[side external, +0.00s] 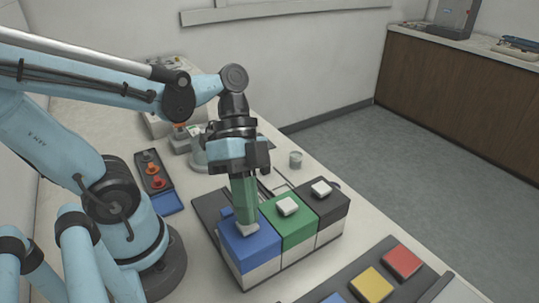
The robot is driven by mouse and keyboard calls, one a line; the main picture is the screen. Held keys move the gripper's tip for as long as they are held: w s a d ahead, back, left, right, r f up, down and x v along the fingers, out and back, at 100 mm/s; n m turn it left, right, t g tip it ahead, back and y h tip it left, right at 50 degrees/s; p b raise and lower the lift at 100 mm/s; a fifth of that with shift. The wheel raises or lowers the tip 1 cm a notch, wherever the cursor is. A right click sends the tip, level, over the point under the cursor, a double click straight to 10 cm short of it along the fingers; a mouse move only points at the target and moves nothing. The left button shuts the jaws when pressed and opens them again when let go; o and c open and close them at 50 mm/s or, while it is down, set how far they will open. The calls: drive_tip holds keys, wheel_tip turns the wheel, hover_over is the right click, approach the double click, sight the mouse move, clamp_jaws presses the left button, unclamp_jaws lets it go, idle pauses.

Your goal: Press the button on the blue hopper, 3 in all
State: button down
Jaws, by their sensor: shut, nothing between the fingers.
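The blue hopper (249,250) stands at the left end of a row of three hoppers on the bench. A pale button (247,230) sits on its top, partly hidden by my gripper. My gripper (246,222) points straight down over the blue hopper, with its green fingers shut and empty. The fingertips are at the button and look to be touching it, though a small gap cannot be ruled out. Whether the button is pushed in cannot be told from this view.
The green hopper (296,232) and black hopper (326,206) stand close beside the blue one, each with a white button. A dark tray (345,280) with blue, yellow and red squares lies in front. A panel with red and orange knobs (153,170) lies behind left.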

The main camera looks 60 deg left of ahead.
drive_tip(key=shift+f, duration=0.45)
idle(0.7)
drive_tip(key=shift+r, duration=0.9)
drive_tip(key=shift+r, duration=2.5)
drive_tip(key=w+a+f+n+t+y, duration=0.5)
drive_tip(key=w+a+n+t+y, duration=0.2)
drive_tip(key=w+a+n+t, duration=0.2)
drive_tip(key=w+n, duration=0.2)
drive_tip(key=n, duration=0.2)
drive_tip(key=shift+a+t, duration=0.3)
drive_tip(key=shift+t, duration=0.1)
